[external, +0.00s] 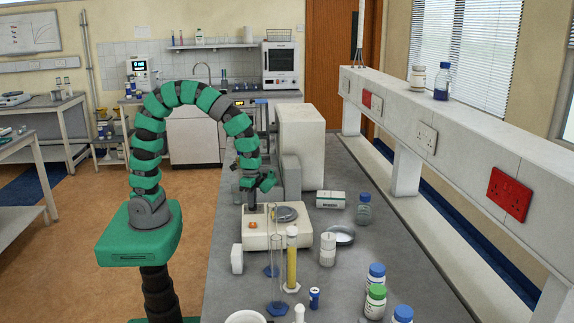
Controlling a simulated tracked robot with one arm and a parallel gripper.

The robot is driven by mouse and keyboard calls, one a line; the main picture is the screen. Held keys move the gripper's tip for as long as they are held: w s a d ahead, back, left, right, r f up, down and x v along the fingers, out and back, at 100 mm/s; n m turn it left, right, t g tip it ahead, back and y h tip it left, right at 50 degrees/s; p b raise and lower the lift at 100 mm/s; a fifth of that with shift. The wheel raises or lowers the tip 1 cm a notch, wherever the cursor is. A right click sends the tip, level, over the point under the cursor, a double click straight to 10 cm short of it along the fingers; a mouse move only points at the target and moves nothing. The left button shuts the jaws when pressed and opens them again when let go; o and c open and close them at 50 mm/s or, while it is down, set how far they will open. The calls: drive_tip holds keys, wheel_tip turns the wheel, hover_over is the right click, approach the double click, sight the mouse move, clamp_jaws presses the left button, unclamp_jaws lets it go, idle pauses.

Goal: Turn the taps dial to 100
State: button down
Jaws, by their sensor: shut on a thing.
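A cream bench instrument (262,239) stands on the grey bench, with a round metal plate on the right of its top and an orange spot near its front left. My gripper (251,206) points down at the left rear of the instrument's top. It is shut, with its fingertips at the place where a small knob, the taps dial, appears to be. The fingers hide the dial, and its markings and setting are too small to read.
Two glass cylinders and a yellow-filled cylinder (292,262) stand in front of the instrument. A white bottle (327,249), a glass dish (341,235) and a carton (330,199) are to its right. A tall pale box (301,149) stands behind.

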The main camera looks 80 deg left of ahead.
drive_tip(key=m, duration=0.4)
drive_tip(key=shift+r+m+p, duration=0.1)
drive_tip(key=shift+m+p, duration=0.2)
drive_tip(key=shift+p, duration=0.1)
drive_tip(key=shift+w+m+p, duration=0.1)
drive_tip(key=shift+m+p, duration=0.6)
drive_tip(key=shift+m, duration=1.8)
drive_tip(key=c, duration=1.5)
unclamp_jaws()
wheel_tip(320, 180, up, 14)
drive_tip(key=shift+f+b, duration=0.25)
drive_tip(key=shift+b, duration=0.05)
